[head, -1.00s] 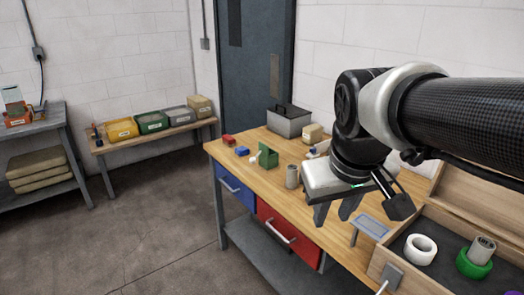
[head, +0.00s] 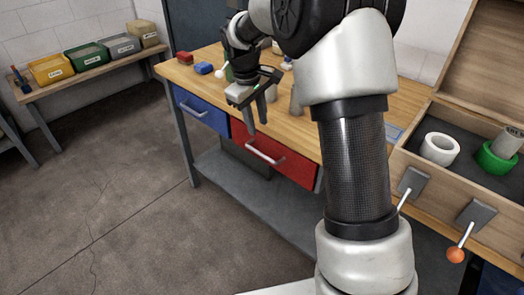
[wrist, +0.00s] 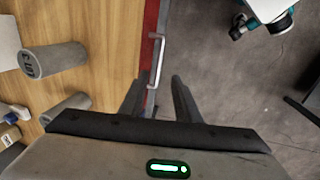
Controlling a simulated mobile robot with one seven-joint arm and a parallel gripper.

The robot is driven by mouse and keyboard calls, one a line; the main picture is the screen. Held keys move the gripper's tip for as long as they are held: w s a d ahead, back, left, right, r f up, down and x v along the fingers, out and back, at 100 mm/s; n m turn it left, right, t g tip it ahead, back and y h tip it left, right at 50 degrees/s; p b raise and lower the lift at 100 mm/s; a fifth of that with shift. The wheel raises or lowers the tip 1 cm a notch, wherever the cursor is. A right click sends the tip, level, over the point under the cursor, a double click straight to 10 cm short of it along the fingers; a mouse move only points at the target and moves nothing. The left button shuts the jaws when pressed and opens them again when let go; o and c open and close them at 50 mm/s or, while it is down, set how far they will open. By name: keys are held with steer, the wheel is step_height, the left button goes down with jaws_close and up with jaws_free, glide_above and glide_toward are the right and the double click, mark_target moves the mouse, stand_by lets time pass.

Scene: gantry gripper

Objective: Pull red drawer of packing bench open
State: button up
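The packing bench (head: 305,127) has a wooden top, with a blue drawer (head: 203,110) at left and a red drawer (head: 292,163) at right. The red drawer looks shut, its front about level with the blue one. Its pale bar handle (head: 266,152) runs across the front. My gripper (head: 257,117) points down at the bench's front edge, above and near the red drawer's handle. In the wrist view my gripper (wrist: 158,95) has its fingers apart with nothing between them. The handle (wrist: 157,62) lies just beyond the fingertips there, beside a strip of red drawer (wrist: 149,30).
Grey cylinders (wrist: 55,59), a red block (head: 184,57) and a blue block (head: 203,68) are on the bench top. A wooden case (head: 445,190) with tape rolls and levers stands at right. Open floor (head: 110,200) lies before the bench.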

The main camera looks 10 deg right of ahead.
mark_target(264, 155)
steer(key=f, duration=0.4)
steer(key=w+d+f+b, duration=0.1)
steer(key=f, duration=0.3)
steer(key=d+f+b, duration=0.1)
steer(key=f, duration=0.4)
steer(key=shift+w+f, duration=0.1)
steer(key=shift+w, duration=0.2)
steer(key=shift+c, duration=0.5)
jaws_close()
